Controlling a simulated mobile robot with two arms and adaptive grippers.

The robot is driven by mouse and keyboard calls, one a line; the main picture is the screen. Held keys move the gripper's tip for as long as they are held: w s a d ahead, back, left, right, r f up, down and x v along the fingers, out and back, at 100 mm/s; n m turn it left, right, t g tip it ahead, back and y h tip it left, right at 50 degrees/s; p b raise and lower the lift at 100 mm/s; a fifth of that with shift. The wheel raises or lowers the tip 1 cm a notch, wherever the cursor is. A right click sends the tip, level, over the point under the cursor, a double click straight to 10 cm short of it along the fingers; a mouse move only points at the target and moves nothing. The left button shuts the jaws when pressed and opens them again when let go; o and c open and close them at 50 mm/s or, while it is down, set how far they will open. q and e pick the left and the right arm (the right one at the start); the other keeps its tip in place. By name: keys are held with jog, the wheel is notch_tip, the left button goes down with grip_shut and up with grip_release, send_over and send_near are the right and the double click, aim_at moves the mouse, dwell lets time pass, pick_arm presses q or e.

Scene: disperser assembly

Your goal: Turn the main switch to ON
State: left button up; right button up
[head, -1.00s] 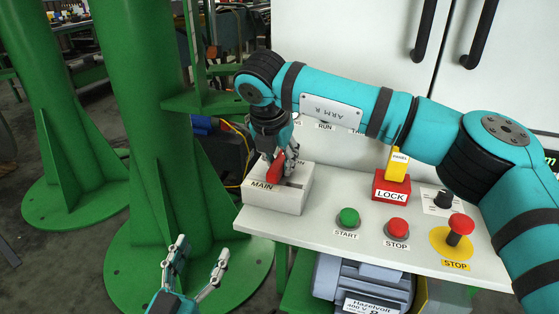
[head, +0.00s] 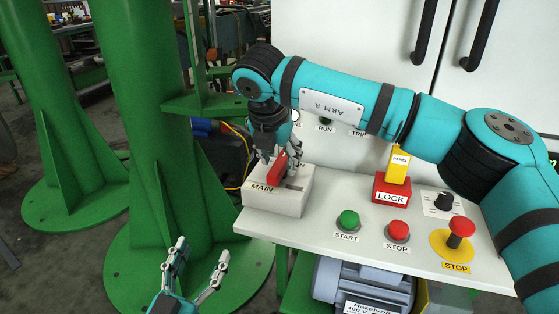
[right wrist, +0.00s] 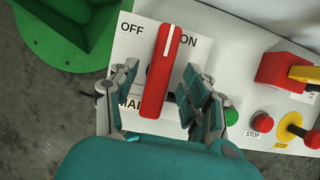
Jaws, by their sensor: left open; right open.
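The main switch is a white box (head: 258,200) marked MAIN with a red handle (head: 277,168), at the left end of the white panel. In the right wrist view the red handle (right wrist: 161,72) carries a white line at its far end, which leans toward ON. The OFF and ON labels flank that end. My right gripper (head: 282,158) is above the switch. Its fingers are open on either side of the handle, with gaps visible in the right wrist view (right wrist: 163,92). My left gripper (head: 197,270) is open and empty, low in front of the green column.
The panel (head: 320,225) also bears a green START button (head: 348,219), a red STOP button (head: 397,230), a red mushroom STOP (head: 460,228) on yellow, a black knob (head: 444,200) and a red LOCK block (head: 391,190) with a yellow tag. A grey motor (head: 362,285) is below.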

jog(key=v, duration=1)
jog(key=shift+s+r, duration=0.15)
jog(key=shift+r, duration=0.15)
jog(key=shift+a, duration=0.1)
jog(key=shift+f, duration=0.1)
